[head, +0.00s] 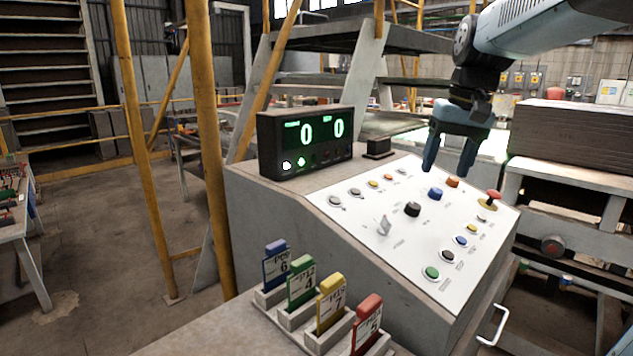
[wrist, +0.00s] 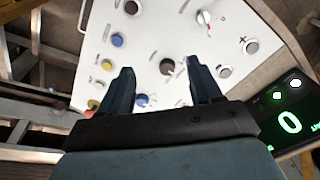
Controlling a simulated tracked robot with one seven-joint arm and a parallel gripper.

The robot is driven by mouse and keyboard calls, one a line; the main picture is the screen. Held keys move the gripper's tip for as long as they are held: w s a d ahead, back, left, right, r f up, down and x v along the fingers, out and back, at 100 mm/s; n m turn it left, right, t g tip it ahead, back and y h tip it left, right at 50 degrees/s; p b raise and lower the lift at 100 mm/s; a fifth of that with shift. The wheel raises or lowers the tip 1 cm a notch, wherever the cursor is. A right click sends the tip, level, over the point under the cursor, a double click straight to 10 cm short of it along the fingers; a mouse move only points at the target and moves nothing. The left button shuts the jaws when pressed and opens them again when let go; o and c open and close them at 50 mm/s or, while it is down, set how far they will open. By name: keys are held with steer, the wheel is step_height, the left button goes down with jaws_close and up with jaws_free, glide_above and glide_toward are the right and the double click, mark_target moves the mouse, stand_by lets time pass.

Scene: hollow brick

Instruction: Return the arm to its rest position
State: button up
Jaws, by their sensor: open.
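My arm (head: 545,28) reaches in from the upper right of the head view. My gripper (head: 448,168) hangs above the far part of the white control panel (head: 345,210), fingers pointing down, open and empty. In the wrist view my gripper (wrist: 163,85) shows two dark fingers spread apart over the panel, with nothing between them except the panel behind. A black knob (head: 412,209) and a blue button (head: 435,194) lie below it. I cannot tell exactly how high the fingertips are above the panel.
A display box (head: 305,140) showing two zeros stands at the panel's back left. A red mushroom button (head: 493,195) rises at the right edge. Several coloured cards, one red (head: 367,325), stand in slots in front. Yellow posts (head: 212,150) stand at left.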

steer(key=s+f+t, duration=0.2)
steer(key=s+f, duration=0.2)
steer(key=s, duration=0.3)
steer(key=s+a+f+t+h, duration=0.1)
steer(key=s+f, duration=0.3)
steer(key=s, duration=0.4)
steer(key=shift+a+f+n+t, duration=0.15)
steer(key=shift+f+n+t, duration=0.2)
steer(key=shift+t, duration=0.15)
steer(key=shift+s, duration=0.1)
steer(key=shift+c, duration=0.3)
stand_by(0.4)
